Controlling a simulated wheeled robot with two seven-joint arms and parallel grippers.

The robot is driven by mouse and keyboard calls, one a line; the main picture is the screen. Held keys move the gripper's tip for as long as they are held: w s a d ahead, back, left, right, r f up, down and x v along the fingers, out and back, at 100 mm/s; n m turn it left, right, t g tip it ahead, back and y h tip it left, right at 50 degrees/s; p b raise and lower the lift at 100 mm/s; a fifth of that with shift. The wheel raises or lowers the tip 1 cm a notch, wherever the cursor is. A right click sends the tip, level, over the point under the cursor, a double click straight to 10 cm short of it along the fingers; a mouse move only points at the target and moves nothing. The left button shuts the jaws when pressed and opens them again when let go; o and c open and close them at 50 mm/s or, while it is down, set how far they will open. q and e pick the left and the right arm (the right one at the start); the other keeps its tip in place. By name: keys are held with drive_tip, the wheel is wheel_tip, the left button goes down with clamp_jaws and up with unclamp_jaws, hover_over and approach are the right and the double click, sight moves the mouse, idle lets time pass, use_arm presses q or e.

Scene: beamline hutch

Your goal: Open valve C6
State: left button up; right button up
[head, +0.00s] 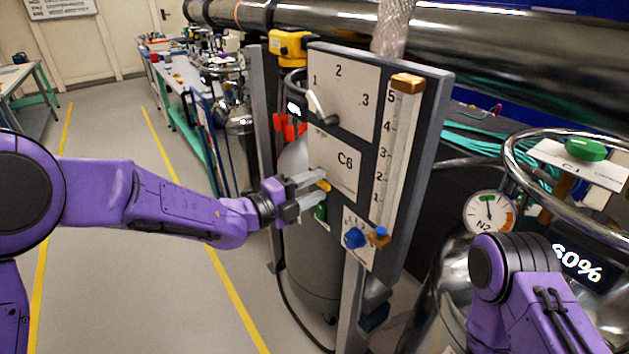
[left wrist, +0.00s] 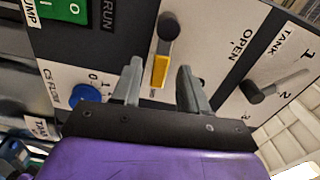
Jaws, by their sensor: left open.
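The grey-framed panel labelled C6 (head: 343,160) stands upright right of the middle in the head view. Its valve handle, a yellow lever (head: 324,185) on a dark pivot, is partly hidden by my fingers there. In the left wrist view the yellow lever (left wrist: 160,70) lies between the fingertips, with a dark round knob above it and the word OPEN to its right. My left gripper (head: 314,189) is open at the panel, one finger on each side of the lever. I cannot tell whether a finger touches it. My right gripper is out of view.
Near the lever are a blue knob (head: 354,237), a green switch (head: 320,212) and a white-handled selector (head: 320,105) marked 1 to 3. A gauge (head: 489,214) stands right. Left floor is clear.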

use_arm(q)
drive_tip(key=shift+w+d, duration=0.25)
drive_tip(key=shift+d, duration=0.05)
drive_tip(key=shift+f, duration=0.1)
clamp_jaws()
